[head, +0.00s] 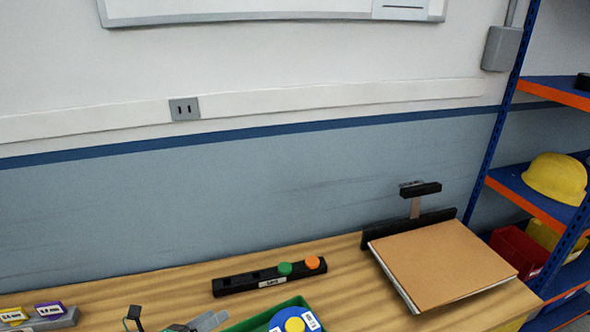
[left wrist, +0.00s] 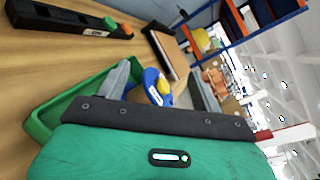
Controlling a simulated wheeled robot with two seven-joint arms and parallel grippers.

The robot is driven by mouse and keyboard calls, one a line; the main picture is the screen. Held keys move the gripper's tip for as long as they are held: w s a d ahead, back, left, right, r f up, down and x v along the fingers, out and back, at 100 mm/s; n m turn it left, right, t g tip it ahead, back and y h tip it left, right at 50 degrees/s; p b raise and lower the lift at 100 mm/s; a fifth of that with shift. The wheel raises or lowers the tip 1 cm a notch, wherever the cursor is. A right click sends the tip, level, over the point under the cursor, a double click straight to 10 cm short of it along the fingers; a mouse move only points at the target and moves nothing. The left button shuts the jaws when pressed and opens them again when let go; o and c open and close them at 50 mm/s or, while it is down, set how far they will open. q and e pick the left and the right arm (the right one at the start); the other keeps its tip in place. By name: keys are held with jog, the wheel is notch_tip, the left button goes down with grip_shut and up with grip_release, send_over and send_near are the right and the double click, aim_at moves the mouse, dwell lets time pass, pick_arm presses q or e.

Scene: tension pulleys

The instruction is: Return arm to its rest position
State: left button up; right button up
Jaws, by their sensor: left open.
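My left gripper (head: 198,324) shows only in part at the bottom edge of the head view, just left of the green tray (head: 238,325). In the left wrist view its two grey fingers are spread wide apart, with nothing held between them. Beyond the fingers, a blue pulley with a yellow hub (left wrist: 163,87) lies in the green tray (left wrist: 40,125). The pulley also shows in the head view (head: 309,321), cut by the lower edge. My right gripper is in neither view.
A black rack (head: 235,285) holds a green and an orange piece at its right end. A brown board (head: 445,262) lies at the right of the wooden table. A grey holder (head: 62,321) with labelled pieces is at lower left. Blue shelving (head: 512,180) stands at right.

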pick_arm(q)
jog(key=s+a+f+n+g+y, duration=0.1)
jog(key=s+f+n+g+y, duration=0.25)
jog(key=s+n, duration=0.6)
jog(key=s+a+f+n+g+y, duration=0.2)
jog(key=s+f+n+y, duration=0.3)
jog(key=n, duration=0.8)
jog(key=s+a+f+n+g+y, duration=0.1)
jog(key=s+f+n+g+y, duration=0.15)
jog(key=s+n, duration=0.8)
notch_tip(320, 180, down, 30)
jog(key=w+n+g, duration=0.1)
jog(key=w+g, duration=0.1)
jog(key=s+a+f, duration=0.1)
jog(key=s+f, duration=0.8)
jog(key=f, duration=0.1)
jog(key=s+a+f+g, duration=0.1)
jog(key=s+a+f, duration=0.1)
jog(key=s+f, duration=0.8)
jog(key=shift+s+a+y, duration=0.25)
jog(key=shift+a+y, duration=0.05)
